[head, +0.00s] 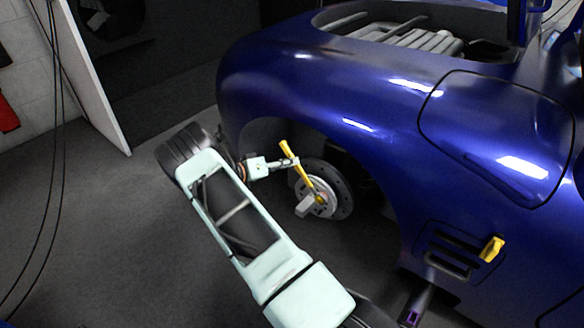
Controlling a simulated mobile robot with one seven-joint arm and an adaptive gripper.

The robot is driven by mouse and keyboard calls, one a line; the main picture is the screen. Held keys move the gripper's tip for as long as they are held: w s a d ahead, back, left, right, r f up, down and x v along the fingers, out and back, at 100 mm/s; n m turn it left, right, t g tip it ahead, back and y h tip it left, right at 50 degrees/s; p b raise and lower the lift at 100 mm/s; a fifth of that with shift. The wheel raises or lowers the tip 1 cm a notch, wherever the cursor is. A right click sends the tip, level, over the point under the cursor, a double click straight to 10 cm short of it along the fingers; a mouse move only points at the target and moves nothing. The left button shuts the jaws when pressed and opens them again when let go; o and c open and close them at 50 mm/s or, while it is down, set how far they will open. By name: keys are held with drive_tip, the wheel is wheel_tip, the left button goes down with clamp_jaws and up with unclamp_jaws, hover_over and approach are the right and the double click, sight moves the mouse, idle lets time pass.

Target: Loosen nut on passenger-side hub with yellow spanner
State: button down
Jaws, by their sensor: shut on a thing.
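A yellow spanner (307,177) slants from upper left to lower right in front of the passenger-side hub (341,188). Its lower end lies over the middle of the hub, around where the nut is. The nut is too small and covered to make out, so I cannot tell whether the spanner is seated on it. My gripper (291,162) is shut on the upper part of the spanner, reaching in from the left. The fingers are small in this view. A grey block-like part (304,207) shows at the hub's lower left.
The blue car body (330,90) arches over the hub and limits room above and to the right. A yellow piece (491,249) sits at the side vent. The engine bay is open. A panel edge (95,80) stands at left. The floor (90,220) at left is clear.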

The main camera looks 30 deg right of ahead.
drive_tip(key=shift+w+a+f+n+h+p, duration=0.1)
drive_tip(key=shift+w+f+n+h+p, duration=0.25)
drive_tip(key=shift+p, duration=0.65)
drive_tip(key=shift+s+a+r, duration=0.1)
drive_tip(key=shift+s+a, duration=0.05)
drive_tip(key=shift+a, duration=0.55)
idle(1.0)
drive_tip(key=shift+s+a, duration=0.35)
drive_tip(key=shift+a, duration=0.4)
drive_tip(key=shift+s+a, duration=0.3)
drive_tip(key=shift+a, duration=0.4)
drive_tip(key=shift+s+a, duration=0.35)
drive_tip(key=shift+a, duration=0.4)
